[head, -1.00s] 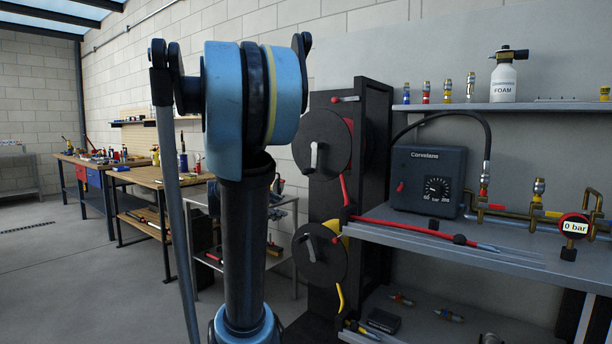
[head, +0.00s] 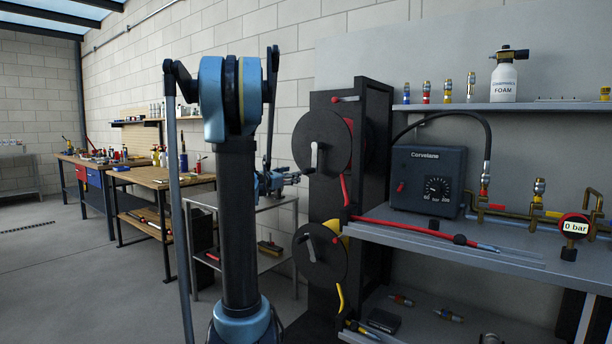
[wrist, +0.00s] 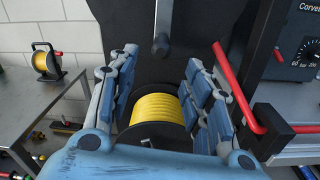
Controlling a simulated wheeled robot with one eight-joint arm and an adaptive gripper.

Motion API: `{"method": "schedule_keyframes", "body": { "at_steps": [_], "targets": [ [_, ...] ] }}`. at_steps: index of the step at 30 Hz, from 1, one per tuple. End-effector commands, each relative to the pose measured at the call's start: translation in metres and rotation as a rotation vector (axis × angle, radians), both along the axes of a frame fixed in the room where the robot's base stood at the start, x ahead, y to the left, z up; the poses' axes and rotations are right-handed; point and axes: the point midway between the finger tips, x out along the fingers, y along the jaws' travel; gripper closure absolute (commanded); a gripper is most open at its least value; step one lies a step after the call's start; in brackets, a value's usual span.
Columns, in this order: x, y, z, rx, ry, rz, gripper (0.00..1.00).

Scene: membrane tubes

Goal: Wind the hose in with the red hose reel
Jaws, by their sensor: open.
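The red hose reel (head: 321,140) is the upper of two black-disc reels on a dark stand in the head view. Its grey crank handle (head: 314,156) hangs down from the disc's middle. Its red hose (head: 395,226) runs out along the grey shelf. My gripper (head: 294,178) is just left of this reel, near the handle's height. In the wrist view my gripper (wrist: 161,62) is open and empty, with a grey handle (wrist: 162,28) ahead between and beyond its fingertips. Whether they touch it I cannot tell.
The lower reel (head: 319,255) has yellow hose (wrist: 160,107), seen below between my fingers. A small table (wrist: 35,100) with a small yellow reel (wrist: 46,62) stands left. Floor at left is clear.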

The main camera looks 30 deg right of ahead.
Motion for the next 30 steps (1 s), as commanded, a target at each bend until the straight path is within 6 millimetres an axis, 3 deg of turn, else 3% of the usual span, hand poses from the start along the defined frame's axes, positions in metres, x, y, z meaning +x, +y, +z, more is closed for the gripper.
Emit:
{"method": "schedule_keyframes", "body": {
  "at_steps": [18,30],
  "targets": [
    [0.042,-0.096,0.000,0.002,-0.001,-0.001,0.55],
    [0.049,-0.113,0.000,0.002,-0.001,0.000,0.55]
  ]
}}
